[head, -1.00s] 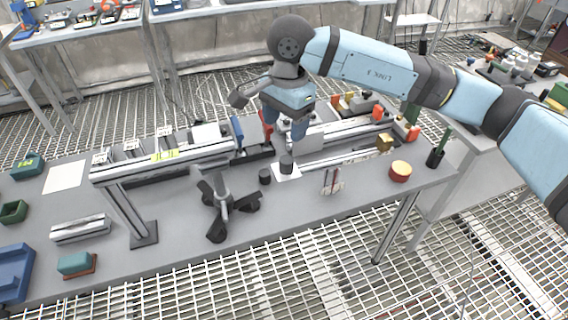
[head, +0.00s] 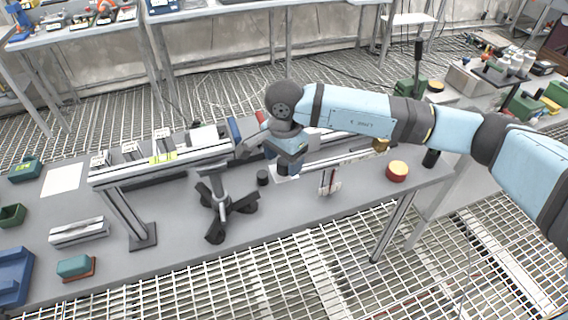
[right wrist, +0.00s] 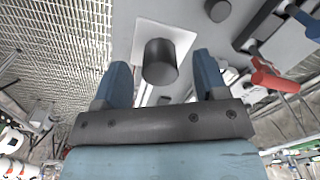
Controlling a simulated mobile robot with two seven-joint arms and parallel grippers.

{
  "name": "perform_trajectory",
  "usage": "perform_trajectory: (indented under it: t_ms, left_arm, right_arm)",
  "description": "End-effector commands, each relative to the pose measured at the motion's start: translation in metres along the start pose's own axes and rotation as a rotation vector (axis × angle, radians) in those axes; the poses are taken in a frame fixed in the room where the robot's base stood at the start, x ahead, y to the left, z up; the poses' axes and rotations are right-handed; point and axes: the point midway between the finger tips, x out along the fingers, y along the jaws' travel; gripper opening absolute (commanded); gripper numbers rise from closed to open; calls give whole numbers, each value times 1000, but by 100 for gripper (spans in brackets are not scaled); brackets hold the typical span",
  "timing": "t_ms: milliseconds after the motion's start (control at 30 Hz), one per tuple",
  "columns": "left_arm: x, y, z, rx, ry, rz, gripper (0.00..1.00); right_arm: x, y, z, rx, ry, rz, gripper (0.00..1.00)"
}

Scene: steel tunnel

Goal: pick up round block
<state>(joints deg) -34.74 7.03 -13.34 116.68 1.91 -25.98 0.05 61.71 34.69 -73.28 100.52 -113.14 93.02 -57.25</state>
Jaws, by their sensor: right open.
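The round block (right wrist: 160,64) is a dark grey cylinder standing upright on a white square (right wrist: 185,38). In the head view the block (head: 283,169) shows just under my right gripper, which partly hides it. My right gripper (right wrist: 162,60) is open and empty, pointing down. In the right wrist view one blue finger lies on each side of the block, with gaps; how far the fingertips are above or around it I cannot tell. My left gripper is not in view.
A smaller dark cylinder (head: 262,177) stands just left of the white square. A black-legged stand (head: 221,200) is further left, and a rail (head: 175,160) runs behind. A red and yellow round piece (head: 397,171) lies right. The table front (head: 300,222) is mostly clear.

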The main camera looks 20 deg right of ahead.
Motion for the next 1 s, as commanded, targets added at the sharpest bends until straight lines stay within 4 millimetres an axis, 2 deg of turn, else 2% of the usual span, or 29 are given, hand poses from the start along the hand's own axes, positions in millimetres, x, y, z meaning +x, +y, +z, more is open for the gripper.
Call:
perform_trajectory:
  t_ms: [100,333,567,667,1000]
  left_arm:
    - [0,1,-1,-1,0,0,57]
    - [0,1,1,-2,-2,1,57]
    - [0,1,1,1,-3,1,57]
    - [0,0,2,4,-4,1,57]
    - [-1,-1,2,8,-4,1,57]
  right_arm:
    - [15,1,0,0,-1,2,66]
    - [17,0,0,0,0,0,66]
    - [17,1,0,0,0,0,13]
    - [16,0,0,0,0,-1,7]
    - [8,0,0,0,1,-1,7]
